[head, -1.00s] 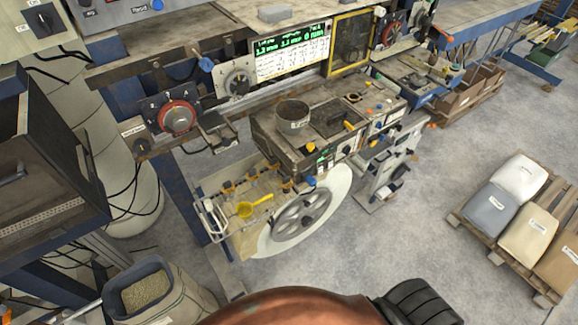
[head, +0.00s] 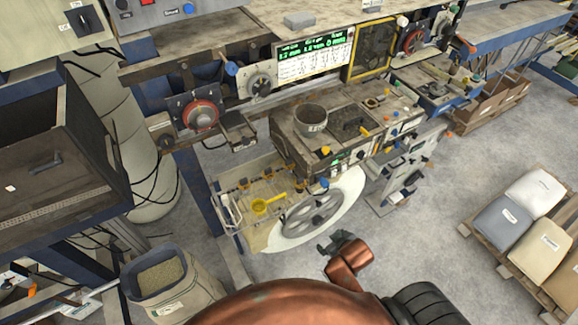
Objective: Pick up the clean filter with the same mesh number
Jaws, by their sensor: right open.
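A yellow round piece with a handle (head: 262,206), possibly a filter, lies on the low tray (head: 238,192) at the front of the machine. No mesh number is readable on it. Several small yellow pieces sit along the tray's back edge. My right gripper (head: 328,243) is open and empty, in front of the large white wheel (head: 312,212) and to the right of the tray. My left gripper is not in view.
A sack of granules (head: 165,280) stands on the floor at the lower left. A pallet (head: 490,255) with several bags is at the right. A lit green screen (head: 313,55) is above the machine. Floor between wheel and pallet is clear.

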